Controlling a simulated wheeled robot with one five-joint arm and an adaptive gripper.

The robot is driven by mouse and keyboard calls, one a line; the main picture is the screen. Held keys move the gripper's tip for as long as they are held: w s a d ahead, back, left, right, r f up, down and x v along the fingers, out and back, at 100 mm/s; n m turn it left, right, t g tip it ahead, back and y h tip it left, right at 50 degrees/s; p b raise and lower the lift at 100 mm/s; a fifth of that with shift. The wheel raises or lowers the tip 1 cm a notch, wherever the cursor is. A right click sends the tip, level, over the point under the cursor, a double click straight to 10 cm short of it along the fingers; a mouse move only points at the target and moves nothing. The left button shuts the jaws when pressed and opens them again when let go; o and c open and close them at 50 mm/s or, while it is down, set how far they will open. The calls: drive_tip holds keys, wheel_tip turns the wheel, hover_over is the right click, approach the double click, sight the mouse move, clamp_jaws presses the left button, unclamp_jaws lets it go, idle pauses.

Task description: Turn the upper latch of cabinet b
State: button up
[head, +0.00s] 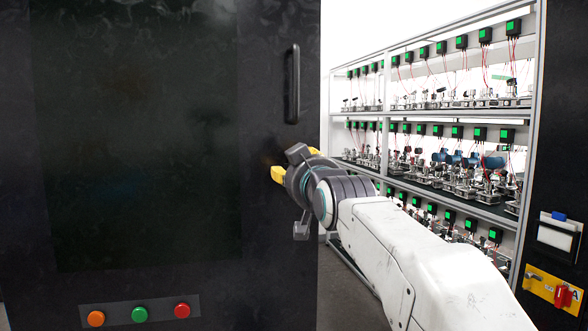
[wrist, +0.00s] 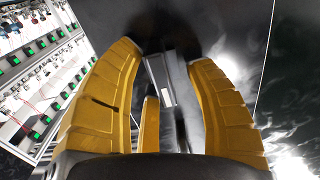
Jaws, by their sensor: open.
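A large black cabinet with a closed-looking door (head: 140,130) fills the left of the head view; no letter naming it is readable. My gripper (head: 276,173) is at the door's right edge, below the vertical handle. In the wrist view, my gripper (wrist: 165,60) has its yellow fingers spread wide. A small grey metal piece (wrist: 157,82), likely the latch, shows between and beyond the fingers against the black surface. I cannot tell whether they touch it. In the head view my gripper hides that spot.
A black vertical handle (head: 293,85) projects from the door. Orange, green and red buttons (head: 139,314) sit low on it. An open rack (head: 440,110) of wired devices stands behind right. A yellow panel (head: 553,288) with a red switch and an "A" is at far right.

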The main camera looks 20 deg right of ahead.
drive_tip(key=shift+o, duration=0.3)
drive_tip(key=shift+s, duration=0.15)
clamp_jaws()
